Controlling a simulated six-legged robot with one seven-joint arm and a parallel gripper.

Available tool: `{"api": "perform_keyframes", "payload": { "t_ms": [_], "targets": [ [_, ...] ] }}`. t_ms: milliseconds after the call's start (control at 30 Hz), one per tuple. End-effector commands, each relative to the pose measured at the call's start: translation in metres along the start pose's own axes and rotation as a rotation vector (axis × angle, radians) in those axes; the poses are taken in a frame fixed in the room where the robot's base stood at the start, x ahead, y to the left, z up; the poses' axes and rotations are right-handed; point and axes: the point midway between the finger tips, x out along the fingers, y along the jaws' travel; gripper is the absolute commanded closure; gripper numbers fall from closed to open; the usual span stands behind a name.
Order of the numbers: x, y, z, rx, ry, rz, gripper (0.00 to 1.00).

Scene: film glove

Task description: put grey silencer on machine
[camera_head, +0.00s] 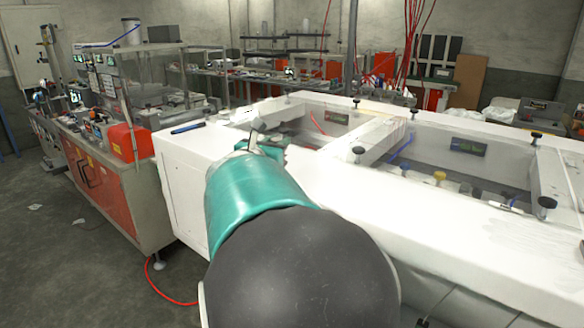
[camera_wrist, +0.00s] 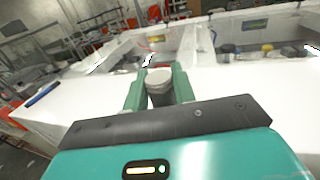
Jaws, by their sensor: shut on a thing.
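My gripper (camera_wrist: 159,92) is shut on a small grey cylinder, the grey silencer (camera_wrist: 159,76), in the wrist view. Its two green fingers press on the silencer's left and right sides, and its round top faces up. The white machine (camera_head: 455,220) fills the right half of the head view, with a flat top and open recessed bays. My gripper is above the machine's near top surface.
A blue pen-like object (camera_head: 188,128) lies on the machine's left top corner. Black knobs (camera_head: 546,203) stand on the machine's rims. A red-sided workbench (camera_head: 100,190) stands at the left. A red cable (camera_head: 170,295) lies on the floor. The near white top is mostly clear.

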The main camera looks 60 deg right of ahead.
Motion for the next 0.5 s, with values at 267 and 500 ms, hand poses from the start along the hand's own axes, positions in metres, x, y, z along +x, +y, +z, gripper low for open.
{"api": "perform_keyframes", "payload": {
  "t_ms": [267, 500],
  "targets": [
    [-0.004, -0.073, 0.071, 0.002, -0.002, -0.046, 0.97],
    [0.017, -0.062, 0.062, -0.008, 0.004, -0.047, 0.97]
  ]
}}
